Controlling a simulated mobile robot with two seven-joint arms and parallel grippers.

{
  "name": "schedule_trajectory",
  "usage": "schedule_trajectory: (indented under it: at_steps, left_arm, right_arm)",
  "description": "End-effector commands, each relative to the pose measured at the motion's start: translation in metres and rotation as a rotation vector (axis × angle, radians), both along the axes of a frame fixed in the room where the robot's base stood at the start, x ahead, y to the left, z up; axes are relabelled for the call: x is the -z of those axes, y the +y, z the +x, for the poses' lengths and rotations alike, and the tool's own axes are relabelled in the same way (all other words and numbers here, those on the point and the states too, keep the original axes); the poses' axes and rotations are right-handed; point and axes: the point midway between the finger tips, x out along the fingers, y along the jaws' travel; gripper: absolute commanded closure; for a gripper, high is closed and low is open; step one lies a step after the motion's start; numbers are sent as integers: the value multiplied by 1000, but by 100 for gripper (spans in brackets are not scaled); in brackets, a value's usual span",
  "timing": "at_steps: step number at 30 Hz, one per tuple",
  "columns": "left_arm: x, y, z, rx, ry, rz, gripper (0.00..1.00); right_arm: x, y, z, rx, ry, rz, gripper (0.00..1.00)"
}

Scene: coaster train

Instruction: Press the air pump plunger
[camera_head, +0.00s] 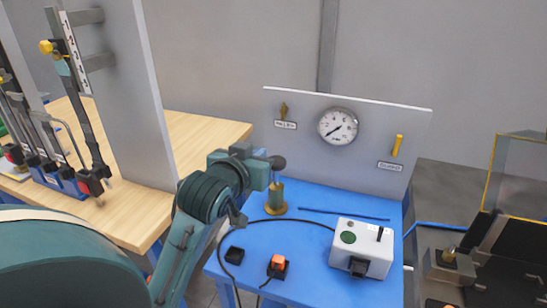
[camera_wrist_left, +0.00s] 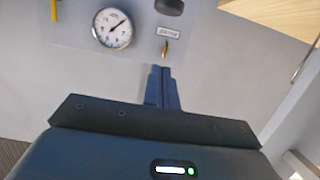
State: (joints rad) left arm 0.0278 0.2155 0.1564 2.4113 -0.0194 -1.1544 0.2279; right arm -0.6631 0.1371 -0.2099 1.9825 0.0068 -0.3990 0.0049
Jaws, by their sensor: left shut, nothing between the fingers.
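The air pump has a brass body (camera_head: 275,200) standing upright on the blue table, with a dark round plunger knob (camera_head: 278,162) above it. My left gripper (camera_head: 268,178) is shut and empty, right beside the knob and above the brass body. It partly hides the upper part of the pump, and I cannot tell whether it touches the knob. In the left wrist view the shut fingers (camera_wrist_left: 161,88) point toward the panel, and a dark rounded shape, probably the knob (camera_wrist_left: 170,6), shows at the top edge. My right gripper is not in view.
A grey panel (camera_head: 370,101) behind the pump carries a round gauge (camera_head: 338,126), a brass valve (camera_head: 284,110) and a yellow lever (camera_head: 398,145). On the blue table (camera_head: 330,204) are a white control box (camera_head: 361,248), an orange-topped switch (camera_head: 278,264) and a black cable. A wooden bench stands left.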

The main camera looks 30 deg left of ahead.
Motion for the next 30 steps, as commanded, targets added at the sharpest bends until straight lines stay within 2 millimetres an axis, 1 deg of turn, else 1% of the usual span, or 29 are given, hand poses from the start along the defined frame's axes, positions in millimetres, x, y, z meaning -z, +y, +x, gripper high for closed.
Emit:
schedule_trajectory:
  at_steps: [4,7,15,19,21,24,27,30]
  left_arm:
    - [2,1,7,0,2,0,100]
    - [5,5,20,0,3,0,100]
    - [18,17,73,0,4,0,100]
    - [24,23,96,0,4,0,100]
    - [39,22,95,1,9,0,100]
    - [52,22,94,1,7,-1,100]
    - [60,22,94,0,6,0,100]
    - [64,22,94,1,3,0,100]
  right_arm:
    - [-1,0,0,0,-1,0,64]
    - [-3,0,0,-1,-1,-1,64]
    - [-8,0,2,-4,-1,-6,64]
    - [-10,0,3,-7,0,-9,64]
    - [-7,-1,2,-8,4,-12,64]
    - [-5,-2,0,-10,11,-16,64]
    - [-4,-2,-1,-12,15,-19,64]
    - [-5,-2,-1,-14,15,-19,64]
